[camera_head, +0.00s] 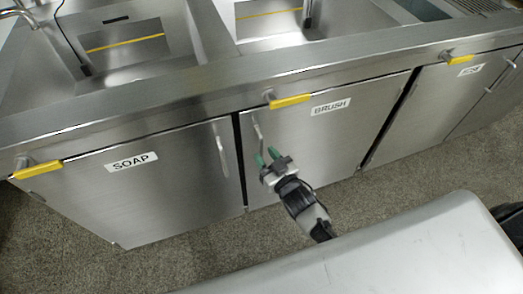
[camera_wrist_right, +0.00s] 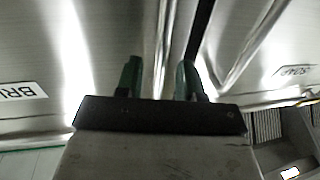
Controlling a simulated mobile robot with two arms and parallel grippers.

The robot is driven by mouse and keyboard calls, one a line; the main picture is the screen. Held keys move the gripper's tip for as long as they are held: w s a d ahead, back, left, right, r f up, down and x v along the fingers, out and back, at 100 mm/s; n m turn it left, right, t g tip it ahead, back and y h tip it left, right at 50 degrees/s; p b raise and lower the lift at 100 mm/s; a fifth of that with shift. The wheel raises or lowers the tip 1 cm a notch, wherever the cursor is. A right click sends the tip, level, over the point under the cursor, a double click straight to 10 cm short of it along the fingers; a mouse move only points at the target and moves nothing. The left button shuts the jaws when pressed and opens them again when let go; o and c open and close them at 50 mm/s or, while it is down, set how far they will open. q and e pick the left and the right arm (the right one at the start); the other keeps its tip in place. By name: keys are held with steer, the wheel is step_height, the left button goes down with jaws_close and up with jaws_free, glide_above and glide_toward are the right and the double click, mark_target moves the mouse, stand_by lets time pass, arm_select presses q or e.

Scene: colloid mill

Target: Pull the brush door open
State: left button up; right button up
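The brush door (camera_head: 325,145) is a steel cabinet front with a BRUSH label (camera_head: 330,107), and it looks closed. Its upright bar handle (camera_head: 257,128) is near the door's left edge. My right gripper (camera_head: 267,157) has green fingertips and is at the handle's lower end, in front of the door. In the right wrist view its fingers (camera_wrist_right: 159,78) stand apart, with the handle (camera_wrist_right: 162,45) showing between them. I cannot tell whether they touch it. The BRUSH label (camera_wrist_right: 22,92) is cut off at the left there. My left gripper is not in view.
The soap door (camera_head: 150,185) with its handle (camera_head: 219,148) is just left, across a dark gap. Another closed door (camera_head: 425,115) is to the right. Yellow levers (camera_head: 290,101) stick out from the sink counter's front edge. Carpet floor (camera_head: 400,185) lies below.

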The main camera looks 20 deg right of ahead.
steer(key=shift+x, duration=1.35)
jaws_close()
